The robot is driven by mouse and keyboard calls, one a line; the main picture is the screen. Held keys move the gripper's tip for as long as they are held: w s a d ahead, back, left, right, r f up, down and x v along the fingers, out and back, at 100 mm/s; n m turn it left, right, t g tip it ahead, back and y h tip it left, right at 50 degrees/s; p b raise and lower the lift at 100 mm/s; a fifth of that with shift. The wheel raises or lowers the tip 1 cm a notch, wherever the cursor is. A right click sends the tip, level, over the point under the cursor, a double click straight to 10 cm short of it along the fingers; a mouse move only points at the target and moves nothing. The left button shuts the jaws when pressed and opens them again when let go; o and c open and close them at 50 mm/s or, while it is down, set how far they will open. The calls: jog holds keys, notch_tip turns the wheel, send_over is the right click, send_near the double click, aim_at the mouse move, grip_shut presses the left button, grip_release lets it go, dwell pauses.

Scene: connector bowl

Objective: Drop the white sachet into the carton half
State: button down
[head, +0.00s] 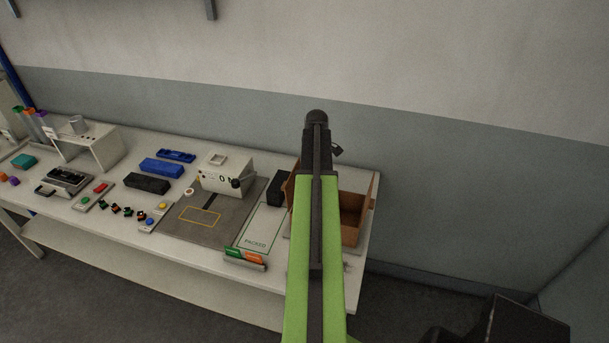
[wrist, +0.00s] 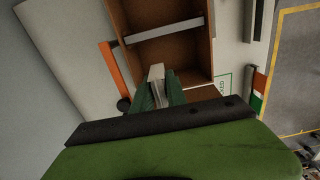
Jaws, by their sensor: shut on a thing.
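The white sachet (wrist: 156,73) is pinched between the green fingers of my gripper (wrist: 159,88) in the wrist view. Only its pale upper part and a narrow strip between the fingers show. The brown open carton (head: 369,196) stands at the right end of the bench in the head view, partly hidden by my arm. In the wrist view the carton (wrist: 202,55) lies just beyond the fingertips, with a grey strip (wrist: 165,30) across it. The sachet overlaps the carton in that view; its height above it cannot be told. My arm hides the fingers in the head view.
A white board marked PACKED (head: 255,243) and an orange and green block (head: 245,257) lie left of the carton. A dark block (head: 277,188) stands behind. A white machine (head: 222,177) sits on the grey mat (head: 175,221). The wall rises behind the bench.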

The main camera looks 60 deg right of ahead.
jog(key=shift+w+a, duration=0.15)
jog(key=shift+w, duration=0.2)
notch_tip(320, 180, down, 6)
jog(key=b, duration=0.6)
jog(key=shift+w+a, duration=0.1)
jog(key=c, duration=1.3)
grip_release()
jog(key=shift+o, duration=0.2)
jog(key=shift+r, duration=0.15)
